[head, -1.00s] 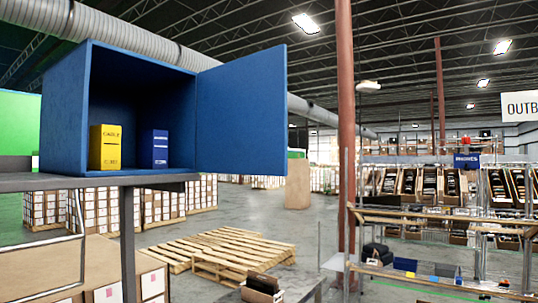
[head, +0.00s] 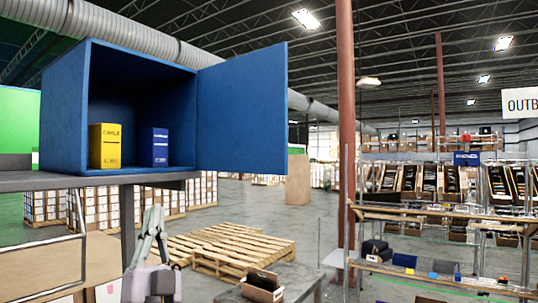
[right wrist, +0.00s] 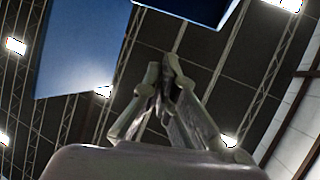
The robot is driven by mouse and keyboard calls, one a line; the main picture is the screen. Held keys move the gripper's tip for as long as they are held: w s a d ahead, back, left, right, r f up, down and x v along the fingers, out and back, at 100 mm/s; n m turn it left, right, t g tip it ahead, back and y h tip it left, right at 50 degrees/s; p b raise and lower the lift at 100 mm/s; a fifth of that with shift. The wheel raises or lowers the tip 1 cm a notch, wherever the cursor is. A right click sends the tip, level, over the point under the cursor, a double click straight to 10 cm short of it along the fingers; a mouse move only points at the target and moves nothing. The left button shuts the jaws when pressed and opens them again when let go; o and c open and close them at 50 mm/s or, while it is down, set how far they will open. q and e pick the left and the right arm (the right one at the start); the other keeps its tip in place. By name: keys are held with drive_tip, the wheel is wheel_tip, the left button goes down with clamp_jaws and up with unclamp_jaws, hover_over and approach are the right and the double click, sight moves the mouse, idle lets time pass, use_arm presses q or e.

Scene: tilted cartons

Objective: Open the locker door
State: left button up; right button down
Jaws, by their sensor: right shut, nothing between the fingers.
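The blue locker (head: 63,110) stands on a grey shelf at the left in the head view. Its door (head: 242,108) stands wide open, swung out to the right, and the inside shows. A yellow box (head: 105,147) and a blue box (head: 154,148) stand upright inside. My right gripper (head: 153,212) is below the locker and the shelf in the head view, apart from the door, with its fingers closed and empty. In the right wrist view its fingertips (right wrist: 168,68) meet, and blue panels of the locker (right wrist: 85,45) show above. My left gripper is not in view.
The grey shelf (head: 60,181) carries the locker, with a post beneath it. Wooden pallets (head: 225,245) lie on the floor beyond. A small table with a carton (head: 262,287) stands at the bottom centre. The space right of the door is free up to a red column (head: 346,130).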

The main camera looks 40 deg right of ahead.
drive_tip(key=s+d+r+m+g+h, duration=0.35)
drive_tip(key=r+m+g+h, duration=0.2)
drive_tip(key=m+g, duration=0.6)
drive_tip(key=s+d+r+m+g+h, duration=0.2)
drive_tip(key=d+r+m+g+h, duration=0.4)
drive_tip(key=m+g, duration=0.55)
drive_tip(key=n+y+p, duration=0.1)
drive_tip(key=y+p, duration=0.5)
drive_tip(key=y, duration=0.1)
approach(278, 154)
drive_tip(key=shift+g, duration=0.4)
drive_tip(key=d, duration=0.2)
drive_tip(key=w+d, duration=0.1)
drive_tip(key=d, duration=0.4)
drive_tip(key=shift+w, duration=0.35)
